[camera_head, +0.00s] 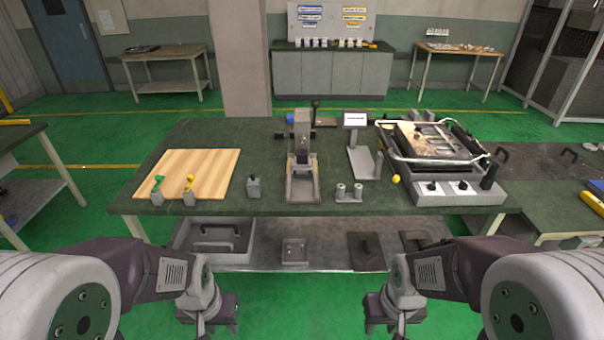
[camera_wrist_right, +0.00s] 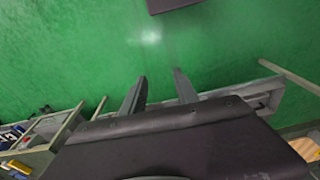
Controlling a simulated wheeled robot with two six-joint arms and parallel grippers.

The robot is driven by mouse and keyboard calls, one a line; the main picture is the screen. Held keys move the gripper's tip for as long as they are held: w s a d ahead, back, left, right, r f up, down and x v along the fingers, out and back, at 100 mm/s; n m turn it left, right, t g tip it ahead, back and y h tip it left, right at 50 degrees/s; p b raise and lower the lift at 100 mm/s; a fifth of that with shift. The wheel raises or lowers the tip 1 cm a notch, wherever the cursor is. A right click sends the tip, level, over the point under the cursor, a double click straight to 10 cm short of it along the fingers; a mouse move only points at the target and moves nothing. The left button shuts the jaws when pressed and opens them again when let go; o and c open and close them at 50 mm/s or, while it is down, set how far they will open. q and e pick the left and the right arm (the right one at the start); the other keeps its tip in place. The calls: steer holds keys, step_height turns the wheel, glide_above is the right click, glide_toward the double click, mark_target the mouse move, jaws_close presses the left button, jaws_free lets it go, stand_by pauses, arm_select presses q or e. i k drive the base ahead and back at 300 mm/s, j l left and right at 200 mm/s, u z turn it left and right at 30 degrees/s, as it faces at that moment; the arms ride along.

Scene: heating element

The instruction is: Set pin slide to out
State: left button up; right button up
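A grey press-like machine (camera_head: 302,160) with a dark lever stands at the middle of the green workbench. A larger machine (camera_head: 445,165) with a bent metal frame handle and a light front panel with dark knobs stands at the right. I cannot tell which small part is the pin slide. My left gripper (camera_head: 210,322) hangs low in front of the bench; its fingers are not clear. My right gripper (camera_head: 395,322) also hangs in front of the bench, apart from everything. In the right wrist view its two fingers (camera_wrist_right: 160,74) are spread, with nothing between them.
The workbench (camera_head: 235,205) holds a wooden board (camera_head: 188,172), green and yellow handled pieces, a small grey block (camera_head: 254,188), paired cylinders (camera_head: 349,192) and a small display stand (camera_head: 357,145). A lower shelf (camera_head: 325,258) holds trays and plates. Green floor lies in front.

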mark_target(296, 169)
steer(key=i, duration=1.4)
